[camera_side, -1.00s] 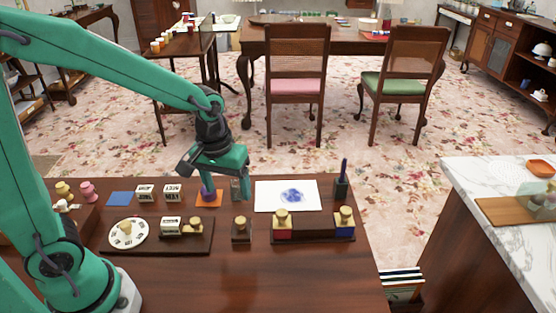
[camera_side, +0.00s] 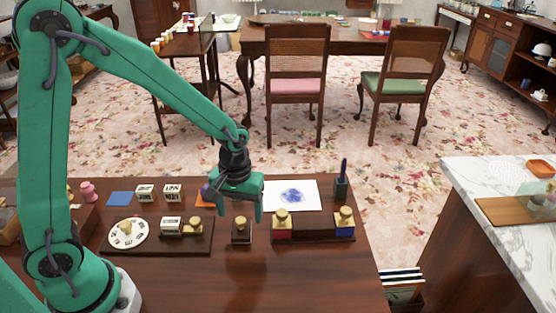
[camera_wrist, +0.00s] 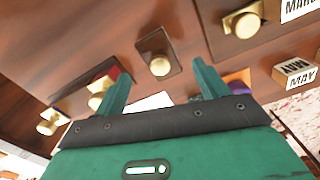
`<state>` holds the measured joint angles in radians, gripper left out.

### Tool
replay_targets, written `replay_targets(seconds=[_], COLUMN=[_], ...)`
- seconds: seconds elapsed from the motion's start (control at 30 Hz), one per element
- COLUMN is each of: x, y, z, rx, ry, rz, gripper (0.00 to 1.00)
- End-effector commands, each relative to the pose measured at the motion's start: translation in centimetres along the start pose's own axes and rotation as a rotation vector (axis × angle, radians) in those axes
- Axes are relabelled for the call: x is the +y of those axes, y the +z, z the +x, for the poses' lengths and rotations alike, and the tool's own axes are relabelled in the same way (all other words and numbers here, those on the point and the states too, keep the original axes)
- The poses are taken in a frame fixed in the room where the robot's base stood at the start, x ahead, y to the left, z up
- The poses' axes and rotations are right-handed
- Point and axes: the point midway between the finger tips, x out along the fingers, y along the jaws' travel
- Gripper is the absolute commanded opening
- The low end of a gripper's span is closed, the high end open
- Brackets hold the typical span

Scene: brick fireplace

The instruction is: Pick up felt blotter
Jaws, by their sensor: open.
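A small dark block with a brass-coloured knob (camera_side: 241,230) stands alone on the table's near middle; I take it for the felt blotter, though its underside is hidden. In the wrist view the knob (camera_wrist: 160,66) appears ahead of the fingertips, between their lines. My gripper (camera_side: 239,213) is above and just behind this block, pointing down. Its jaws are open and empty, and it also shows in the wrist view (camera_wrist: 156,76). Behind it, an orange square (camera_side: 203,197) with a purple-topped thing is partly hidden.
A dark tray (camera_side: 180,248) with a white dial and stamps lies left. A stand (camera_side: 315,239) with two knobbed stamps lies right. Behind are a white sheet (camera_side: 302,186) and a pen holder (camera_side: 341,188). The front of the table is clear.

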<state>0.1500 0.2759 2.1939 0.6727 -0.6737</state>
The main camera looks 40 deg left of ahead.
Motion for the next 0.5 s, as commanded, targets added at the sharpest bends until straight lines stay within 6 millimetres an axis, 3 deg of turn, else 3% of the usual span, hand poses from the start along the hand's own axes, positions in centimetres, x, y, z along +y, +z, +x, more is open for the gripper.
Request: replay_targets(seconds=[0.27, 0.5], x=[0.0, -0.1], y=[0.0, 0.1], z=[0.4, 2.4], rx=[0.000, -0.002], ry=[0.000, -0.002], rz=[0.000, 0.000], gripper=[0.73, 0.73])
